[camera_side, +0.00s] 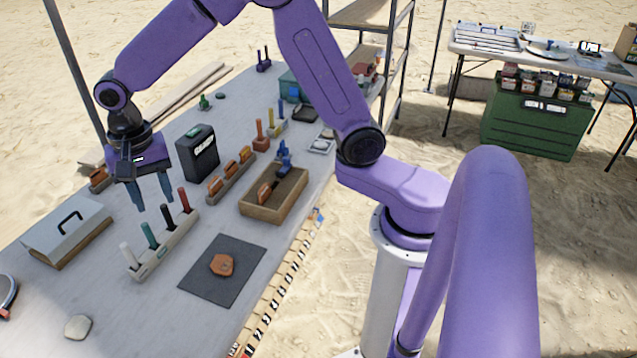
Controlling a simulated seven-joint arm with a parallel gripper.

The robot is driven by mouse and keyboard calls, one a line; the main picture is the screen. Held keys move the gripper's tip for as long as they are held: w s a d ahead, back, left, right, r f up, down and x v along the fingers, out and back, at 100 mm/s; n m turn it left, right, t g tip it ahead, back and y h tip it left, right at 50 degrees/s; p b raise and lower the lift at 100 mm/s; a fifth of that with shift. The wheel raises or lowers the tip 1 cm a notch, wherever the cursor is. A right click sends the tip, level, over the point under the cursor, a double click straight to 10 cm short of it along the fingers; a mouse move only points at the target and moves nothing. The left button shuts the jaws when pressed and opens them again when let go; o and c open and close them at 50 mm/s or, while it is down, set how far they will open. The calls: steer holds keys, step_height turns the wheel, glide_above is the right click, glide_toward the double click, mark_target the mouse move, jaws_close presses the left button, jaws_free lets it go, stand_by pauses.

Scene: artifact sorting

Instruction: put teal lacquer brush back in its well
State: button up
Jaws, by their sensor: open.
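The teal lacquer brush (150,236) stands upright in the light-coloured brush rack (163,258), in the same row as a white brush (127,254), a black brush (168,217) and a red brush (184,199). My gripper (152,203) points down above and behind the rack, its two fingers apart with nothing seen between them. The fingertips look close to the tops of the brushes in the picture; the exact gap in depth cannot be told. The lower end of the teal brush is hidden in the rack.
A dark mat (205,284) with an orange-brown piece (222,265) lies right of the rack. A grey-lidded box (66,231) is at left. A black box (197,153), a wooden tray (273,211) and a rack of orange pieces (230,180) stand behind.

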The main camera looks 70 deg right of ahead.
steer(key=s+d+n, duration=0.3)
steer(key=s+n, duration=0.4)
steer(key=s, duration=0.2)
steer(key=s+d+r+n, duration=0.1)
steer(key=s+d+n, duration=0.3)
steer(key=s, duration=0.6)
steer(key=s+d+r+n, duration=0.1)
steer(key=s+d+n, duration=0.2)
steer(key=s+n, duration=0.6)
steer(key=shift+s+d+r+n, duration=0.15)
steer(key=shift+s+d+n, duration=0.05)
steer(key=shift+d+n, duration=0.1)
